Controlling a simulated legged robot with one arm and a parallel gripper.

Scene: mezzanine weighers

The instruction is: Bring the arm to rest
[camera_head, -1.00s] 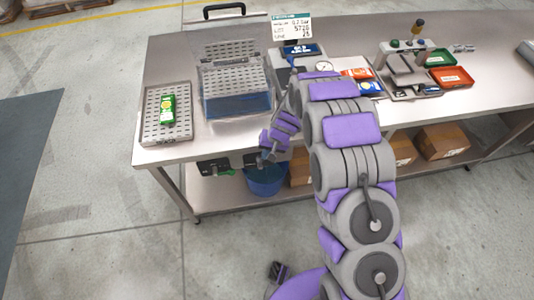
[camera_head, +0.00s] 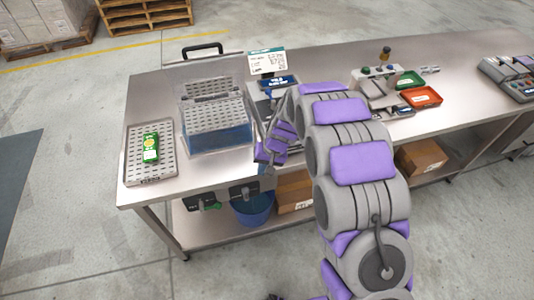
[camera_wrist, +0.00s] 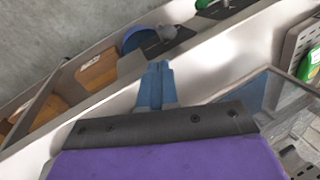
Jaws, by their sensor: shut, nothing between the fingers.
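My purple and grey arm reaches over the front of the steel table (camera_head: 300,160), bent back toward its front edge. My gripper (camera_head: 268,172) hangs at the table's front edge, just right of the clear lidded box (camera_head: 215,115). In the wrist view its blue fingers (camera_wrist: 157,84) are together with nothing between them. They point toward the table edge and the shelf below. The forearm hides part of the tabletop behind it.
A perforated tray (camera_head: 135,175) with a green packet (camera_head: 151,147) lies at the left. A blue bucket (camera_head: 253,210) and cardboard boxes (camera_head: 420,158) are under the table. An orange tray (camera_head: 421,97) stands farther right. Floor in front is clear.

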